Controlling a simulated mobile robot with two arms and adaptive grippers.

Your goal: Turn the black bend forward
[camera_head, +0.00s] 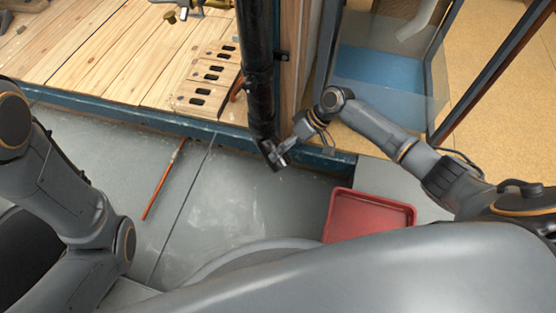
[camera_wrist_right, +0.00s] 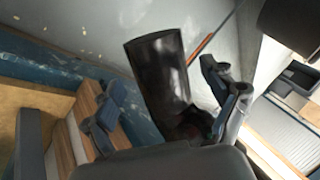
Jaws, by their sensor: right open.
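A black pipe (camera_head: 255,45) runs down along the wooden post in the head view. Its lower end, the black bend (camera_head: 264,128), hangs over the grey floor, its tip partly covered by my right gripper (camera_head: 277,150). In the right wrist view the black bend (camera_wrist_right: 160,68) shows as a wide, glossy tube end between the two fingers of my right gripper (camera_wrist_right: 165,105). The fingers stand open on either side of it; whether one touches it I cannot tell. Of my left arm only links show at the left; its gripper is out of view.
A red tray (camera_head: 368,216) lies on the floor right of the bend. An orange-handled rod (camera_head: 163,182) lies on the floor to the left. A blue-edged wooden platform (camera_head: 120,113) with slotted blocks (camera_head: 207,82) is behind. A glass panel (camera_head: 385,90) stands behind my right arm.

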